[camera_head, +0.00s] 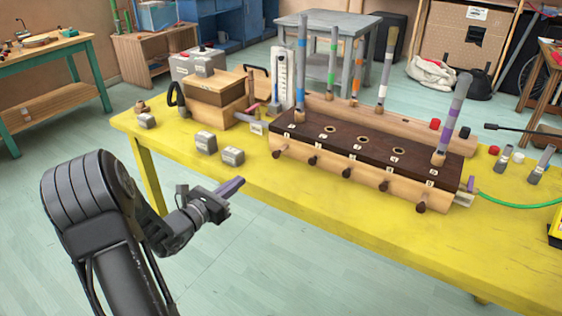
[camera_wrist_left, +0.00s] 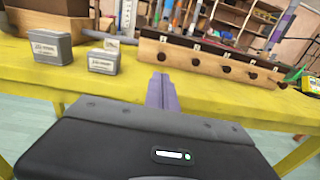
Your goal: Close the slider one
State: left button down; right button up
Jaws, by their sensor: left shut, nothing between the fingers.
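A long wooden box (camera_head: 340,168) with a dark brown top stands on the yellow table; it also shows in the wrist view (camera_wrist_left: 210,62). Its front has a row of several dark knobs, the leftmost knob (camera_head: 277,153) at the box's left end. I take these to be the sliders; the small top labels are too small to read surely. How far each slider is out is hard to tell. My left gripper (camera_head: 232,186), with purple fingers, is shut and empty in front of the table, left of and apart from the leftmost knob. It also shows in the wrist view (camera_wrist_left: 161,92).
Small grey blocks (camera_head: 206,143) sit on the table left of the box. Upright banded tubes (camera_head: 301,60) stand at the box, one (camera_head: 453,115) at its right end. A green hose (camera_head: 515,203) runs off right. The table's front strip (camera_head: 340,215) is clear.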

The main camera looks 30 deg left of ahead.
aim_at(274, 156)
pick_arm(q)
jog(key=shift+w+d, duration=0.1)
jog(key=shift+d, duration=0.05)
jog(key=shift+w, duration=0.1)
jog(key=w, duration=1.3)
jog(key=shift+w+d+f, duration=0.25)
jog(key=shift+w, duration=0.15)
pick_arm(e)
jog(key=shift+r, duration=0.15)
